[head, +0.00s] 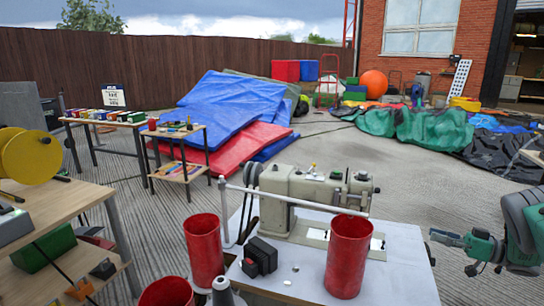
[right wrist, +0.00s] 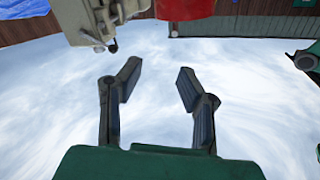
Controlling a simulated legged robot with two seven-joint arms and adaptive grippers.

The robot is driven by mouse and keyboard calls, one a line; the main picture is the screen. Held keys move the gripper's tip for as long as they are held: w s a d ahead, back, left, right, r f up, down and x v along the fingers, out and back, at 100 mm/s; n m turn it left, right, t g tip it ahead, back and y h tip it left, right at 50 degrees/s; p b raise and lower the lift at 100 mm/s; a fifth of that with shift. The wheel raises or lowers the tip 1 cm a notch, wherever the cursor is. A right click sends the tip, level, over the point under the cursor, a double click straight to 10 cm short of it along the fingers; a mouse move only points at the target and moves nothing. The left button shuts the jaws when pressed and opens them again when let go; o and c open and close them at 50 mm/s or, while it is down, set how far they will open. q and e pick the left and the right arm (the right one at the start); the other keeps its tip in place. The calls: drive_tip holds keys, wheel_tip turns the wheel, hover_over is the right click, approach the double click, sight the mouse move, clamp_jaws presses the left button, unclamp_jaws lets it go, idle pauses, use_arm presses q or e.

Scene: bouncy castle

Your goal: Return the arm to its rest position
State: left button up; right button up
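My right gripper (head: 450,252) is at the right edge of the head view, beside the sewing table and apart from it. In the right wrist view my right gripper (right wrist: 157,78) has its two fingers spread with nothing between them. My left gripper is not in the head view.
A beige sewing machine (head: 300,187) stands on a white-topped table (head: 400,275) in front of me, with a red cup (head: 349,257) at its front. Another red cup (head: 204,250) is left of it. A wooden shelf (head: 60,205) with a yellow reel (head: 28,157) is at left. Open concrete lies behind.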

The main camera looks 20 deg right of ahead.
drive_tip(key=w+a+f+m+t+h, duration=0.2)
drive_tip(key=w+a+f+m+h, duration=0.25)
drive_tip(key=a+f+h, duration=0.2)
drive_tip(key=s+a+f+m+g+h, duration=0.1)
drive_tip(key=a+f, duration=0.2)
drive_tip(key=s+a+f+m+g+h, duration=0.1)
drive_tip(key=a+f, duration=0.2)
drive_tip(key=a, duration=0.1)
drive_tip(key=s+a+f+m+g+h, duration=0.1)
drive_tip(key=s+a+f+h, duration=0.1)
drive_tip(key=a+f, duration=0.2)
drive_tip(key=s+a+f+n+g+h, duration=0.1)
drive_tip(key=s+a+f+g, duration=0.35)
drive_tip(key=s, duration=0.75)
drive_tip(key=s+a+f+g, duration=0.1)
drive_tip(key=s+a+g, duration=0.4)
drive_tip(key=s+a, duration=0.55)
drive_tip(key=s+a+r+n+g, duration=0.1)
drive_tip(key=s+r+g, duration=0.1)
drive_tip(key=s, duration=0.4)
drive_tip(key=s+a+r+n+g, duration=0.1)
drive_tip(key=s+a+g, duration=0.1)
drive_tip(key=s, duration=0.3)
drive_tip(key=w+r+t+p, duration=0.1)
drive_tip(key=w+r+p, duration=0.2)
drive_tip(key=r+p, duration=0.7)
drive_tip(key=shift+a+r, duration=0.15)
drive_tip(key=shift+a, duration=0.2)
